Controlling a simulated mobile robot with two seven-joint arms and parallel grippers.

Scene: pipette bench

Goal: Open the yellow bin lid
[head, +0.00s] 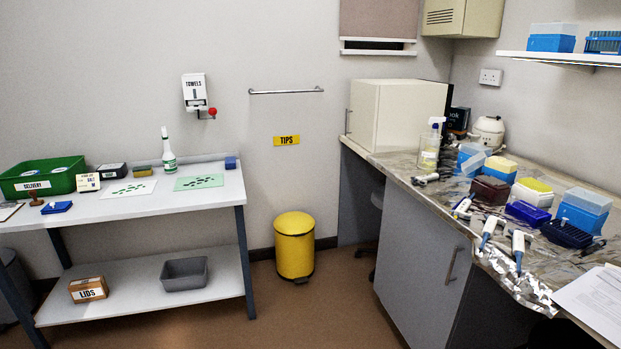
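The yellow bin (294,256) stands on the floor against the back wall, between the white side table and the bench. It is a round pedal bin. Its yellow lid (294,223) is shut flat on top. A small dark pedal shows low at its front. A yellow "TIPS" label (287,140) is on the wall above it. Neither of my grippers shows in the head view, so their state and place cannot be seen.
The white two-level table (130,215) stands left, with a green delivery tray (42,178) on top. The marble-patterned bench (400,163) at right holds pipettes and tip boxes. Brown floor (300,315) in front of the bin is clear.

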